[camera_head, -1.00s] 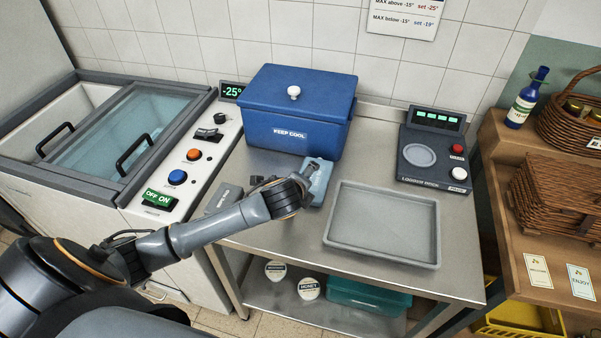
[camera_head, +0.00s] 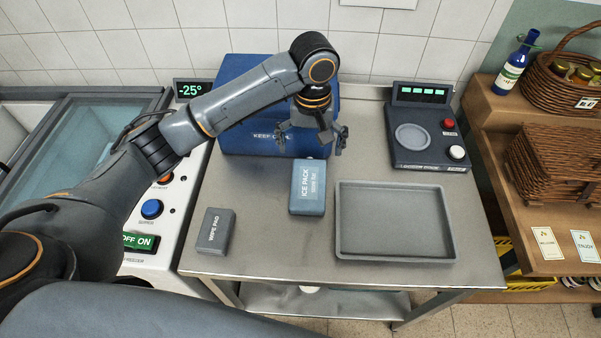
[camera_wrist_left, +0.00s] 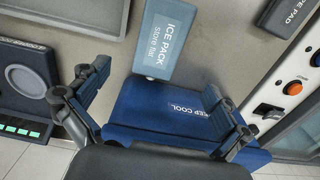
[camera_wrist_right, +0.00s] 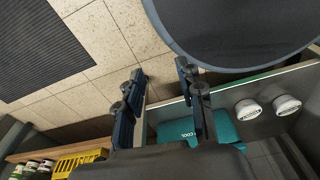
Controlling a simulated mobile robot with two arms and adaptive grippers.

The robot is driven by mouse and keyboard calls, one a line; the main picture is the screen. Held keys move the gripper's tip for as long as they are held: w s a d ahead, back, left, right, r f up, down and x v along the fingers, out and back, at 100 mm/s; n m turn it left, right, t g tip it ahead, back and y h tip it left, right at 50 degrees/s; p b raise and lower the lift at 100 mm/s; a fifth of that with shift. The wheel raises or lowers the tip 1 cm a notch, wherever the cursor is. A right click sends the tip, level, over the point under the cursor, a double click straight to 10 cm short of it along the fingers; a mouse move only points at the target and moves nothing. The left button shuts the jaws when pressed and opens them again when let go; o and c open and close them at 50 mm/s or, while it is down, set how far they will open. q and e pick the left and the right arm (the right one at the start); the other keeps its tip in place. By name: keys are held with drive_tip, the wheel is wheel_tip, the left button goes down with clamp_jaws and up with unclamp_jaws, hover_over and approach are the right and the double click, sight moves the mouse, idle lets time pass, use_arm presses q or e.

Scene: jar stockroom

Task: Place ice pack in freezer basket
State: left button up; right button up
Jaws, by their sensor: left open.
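The ice pack (camera_head: 307,188), a blue-grey block with a pale label, lies on the steel table in front of the blue cooler box. It also shows in the left wrist view (camera_wrist_left: 158,40). My left gripper (camera_head: 310,140) is open and empty, pointing down above the table between the cooler and the ice pack; its fingers (camera_wrist_left: 150,90) are spread wide in the left wrist view. The freezer (camera_head: 90,128) with a glass lid is at the left, partly hidden by my left arm. I cannot make out a basket in it. My right gripper (camera_wrist_right: 160,80) is open and empty, low beside the table.
A grey wipe pad (camera_head: 215,231) lies at the table's front left. An empty grey tray (camera_head: 395,255) sits right of the ice pack. The blue cooler (camera_head: 240,140) and a dark logger dock (camera_head: 430,155) stand behind. A wooden shelf with baskets (camera_head: 555,165) is at the right.

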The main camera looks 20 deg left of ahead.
use_arm(q)
hover_over(308, 182)
drive_tip(key=f, duration=0.3)
drive_tip(key=d+f, duration=0.1)
drive_tip(key=f, duration=0.1)
drive_tip(key=shift+s+f+p, duration=0.25)
drive_tip(key=shift+s+p, duration=0.05)
drive_tip(key=shift+s, duration=0.05)
wheel_tip(308, 182, down, 2)
drive_tip(key=shift+a+f, duration=0.15)
drive_tip(key=shift+w+f, duration=0.1)
drive_tip(key=shift+f, duration=0.35)
drive_tip(key=f, duration=0.1)
drive_tip(key=f+p, duration=0.1)
drive_tip(key=f, duration=0.2)
drive_tip(key=shift+w+a+f, duration=0.25)
drive_tip(key=shift+a+f, duration=0.05)
drive_tip(key=shift+f, duration=0.1)
drive_tip(key=shift+c, duration=1.3)
drive_tip(key=c, duration=1.1)
drive_tip(key=shift+r, duration=0.1)
drive_tip(key=shift+c, duration=1)
use_arm(e)
drive_tip(key=shift+s+d+r, duration=0.7)
drive_tip(key=shift+s+r, duration=0.25)
drive_tip(key=shift+r, duration=0.05)
